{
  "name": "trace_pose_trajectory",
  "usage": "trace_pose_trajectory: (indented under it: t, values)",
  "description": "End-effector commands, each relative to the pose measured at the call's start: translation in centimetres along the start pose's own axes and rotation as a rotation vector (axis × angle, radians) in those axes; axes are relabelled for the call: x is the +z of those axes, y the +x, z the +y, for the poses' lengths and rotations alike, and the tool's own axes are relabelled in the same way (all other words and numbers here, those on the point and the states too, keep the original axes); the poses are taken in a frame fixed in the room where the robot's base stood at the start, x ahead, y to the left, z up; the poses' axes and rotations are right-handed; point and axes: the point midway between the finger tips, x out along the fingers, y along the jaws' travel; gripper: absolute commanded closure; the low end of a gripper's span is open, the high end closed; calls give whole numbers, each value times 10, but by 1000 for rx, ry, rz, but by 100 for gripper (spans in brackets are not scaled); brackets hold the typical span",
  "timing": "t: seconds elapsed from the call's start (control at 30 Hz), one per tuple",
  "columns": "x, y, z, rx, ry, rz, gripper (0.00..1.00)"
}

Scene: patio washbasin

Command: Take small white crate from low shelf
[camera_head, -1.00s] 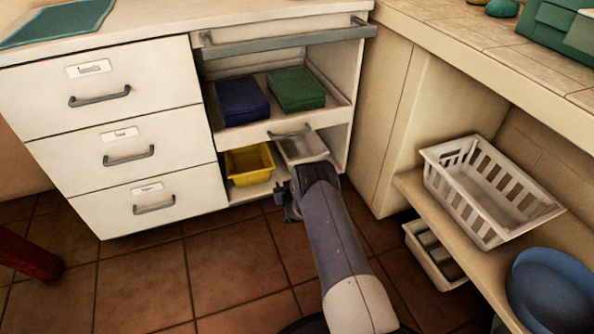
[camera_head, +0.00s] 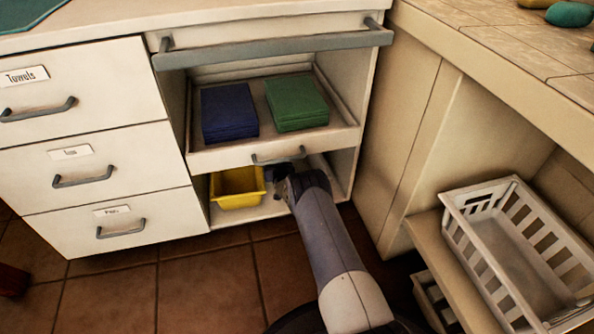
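In the head view my gripper (camera_head: 284,182) is at the lower opening of the white cabinet, just right of a yellow bin (camera_head: 237,188) on the low shelf (camera_head: 240,212). It is dark, small and seen from behind, so its fingers and anything between them cannot be made out. The small white bin seen beside the yellow one earlier is not clear now; my gripper and forearm cover that spot. A white slatted crate (camera_head: 472,199) stands on the right-hand shelf. Part of another white crate (camera_head: 430,296) shows below that shelf, cut by the frame edge.
Above the low shelf, a pull-out tray (camera_head: 225,158) with a grey handle holds blue (camera_head: 229,112) and green (camera_head: 296,103) stacks. A grey rail (camera_head: 275,48) crosses the cabinet top. Drawers (camera_head: 85,170) stand left, a tiled counter right. Brown floor lies open in front.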

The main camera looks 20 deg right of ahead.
Motion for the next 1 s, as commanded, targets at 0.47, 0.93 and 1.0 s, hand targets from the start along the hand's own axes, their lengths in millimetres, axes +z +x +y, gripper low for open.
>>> trace_pose_trajectory:
  t: [0.47, 0.93, 1.0]
  values:
    - [-1, 0, 0, 0, 0, 1, 78]
    - [-1, 0, 0, 0, 0, 1, 100]
    - [-1, 0, 0, 0, 0, 1, 100]
